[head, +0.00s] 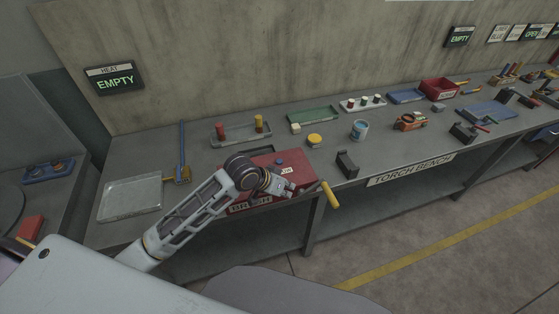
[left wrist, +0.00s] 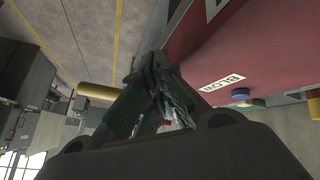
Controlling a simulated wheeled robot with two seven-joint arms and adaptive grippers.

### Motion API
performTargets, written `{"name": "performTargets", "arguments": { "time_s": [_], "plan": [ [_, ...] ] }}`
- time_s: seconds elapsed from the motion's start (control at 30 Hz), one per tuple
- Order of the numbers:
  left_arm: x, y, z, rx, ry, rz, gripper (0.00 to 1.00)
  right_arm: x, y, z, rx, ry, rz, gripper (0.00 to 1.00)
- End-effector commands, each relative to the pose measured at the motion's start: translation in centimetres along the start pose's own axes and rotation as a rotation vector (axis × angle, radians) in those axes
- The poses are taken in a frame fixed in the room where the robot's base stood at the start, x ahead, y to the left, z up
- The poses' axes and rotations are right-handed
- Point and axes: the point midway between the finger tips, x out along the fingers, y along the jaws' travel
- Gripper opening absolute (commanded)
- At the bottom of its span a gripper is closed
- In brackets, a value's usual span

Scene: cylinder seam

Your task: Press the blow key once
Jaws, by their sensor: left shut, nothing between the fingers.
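A red box (head: 262,162) sits on the bench in the head view, under and beside my left arm. The blow key is a small round blue button (head: 280,161) on its top, behind a white label partly hidden by my gripper. My left gripper (head: 290,190) is shut and empty over the front right part of the box. Its fingertips (left wrist: 157,65) look apart from the key.
A yellow crank handle (head: 330,195) sticks out at the box's right, close to my gripper. A dark block (head: 347,164) stands further right. Trays, a yellow round piece (head: 314,140) and a blue tin (head: 360,129) stand behind on the bench (head: 215,157).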

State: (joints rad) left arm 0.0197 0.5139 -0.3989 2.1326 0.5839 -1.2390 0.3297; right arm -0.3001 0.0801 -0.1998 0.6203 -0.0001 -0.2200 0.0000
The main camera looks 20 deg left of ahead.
Motion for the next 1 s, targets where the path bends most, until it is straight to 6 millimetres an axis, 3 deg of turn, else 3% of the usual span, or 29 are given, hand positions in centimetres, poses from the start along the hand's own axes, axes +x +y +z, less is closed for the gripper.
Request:
{"name": "performTargets", "arguments": {
  "time_s": [0.47, 1.0],
  "plan": [
    [-0.6, -1.2, -5.3, -0.054, 0.027, 0.056, 0.00, -0.1, 0.0, 0.1, 0.000, -0.001, 0.000, 0.42],
    [-3.1, -4.5, -11.4, -0.175, 0.059, 0.088, 0.00, -0.1, 0.0, 0.0, 0.000, -0.001, 0.000, 0.42]
  ]
}}
